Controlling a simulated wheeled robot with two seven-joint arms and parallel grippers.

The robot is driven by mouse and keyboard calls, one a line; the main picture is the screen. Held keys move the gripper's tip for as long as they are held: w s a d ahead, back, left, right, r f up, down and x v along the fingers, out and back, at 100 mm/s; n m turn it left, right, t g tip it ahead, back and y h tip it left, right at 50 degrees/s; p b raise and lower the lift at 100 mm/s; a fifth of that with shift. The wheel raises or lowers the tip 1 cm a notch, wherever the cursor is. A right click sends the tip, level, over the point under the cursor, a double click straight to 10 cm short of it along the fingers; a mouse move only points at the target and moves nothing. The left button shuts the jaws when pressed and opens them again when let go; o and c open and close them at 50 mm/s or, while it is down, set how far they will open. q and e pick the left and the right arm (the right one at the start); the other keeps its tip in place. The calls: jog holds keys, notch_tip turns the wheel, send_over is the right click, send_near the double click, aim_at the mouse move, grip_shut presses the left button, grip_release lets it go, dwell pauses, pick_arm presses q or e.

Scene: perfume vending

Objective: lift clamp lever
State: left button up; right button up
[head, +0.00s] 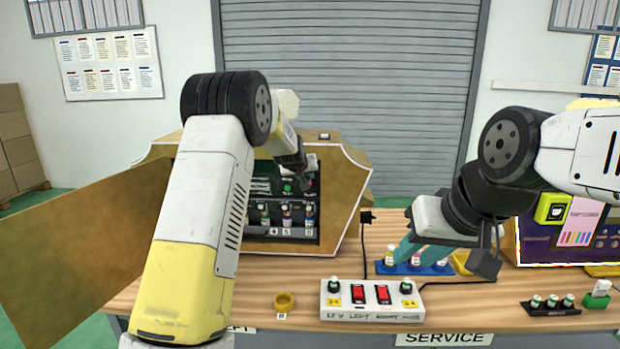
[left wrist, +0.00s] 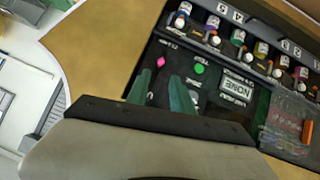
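The opened brown cabinet (head: 345,195) stands on the wooden table and holds a dark panel (left wrist: 225,105) with labels, a round green button (left wrist: 199,69) and a small pink diamond-shaped part (left wrist: 161,62). I cannot single out the clamp lever for certain; the gripper may hide part of it. My left gripper (left wrist: 163,88) reaches into the cabinet in front of this panel. Its two green fingers stand apart, with the pink part just beyond the gap. My right gripper (head: 405,248) has teal fingers over the table by a blue tray (head: 405,270); its finger gap is unclear.
Several small bottles (head: 285,214) stand in rows inside the cabinet. The cabinet's brown door (head: 80,240) is swung out left. A black rack (head: 550,308) lies at right.

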pick_arm(q)
jog(key=c, duration=0.3)
jog(key=shift+w+a+f+n, duration=0.15)
jog(key=shift+a+f+n, duration=0.05)
jog(key=shift+f+n, duration=0.15)
grip_shut()
jog(key=n+t+h, duration=0.2)
jog(key=n+t, duration=0.7)
jog(key=n, duration=1.3)
send_near(310, 180)
jog(key=s+a+f, duration=0.4)
jog(key=a+f, duration=0.1)
jog(key=w+d+r, duration=0.4)
jog(key=w+d, duration=0.1)
jog(key=w, duration=0.4)
jog(key=shift+r, duration=0.35)
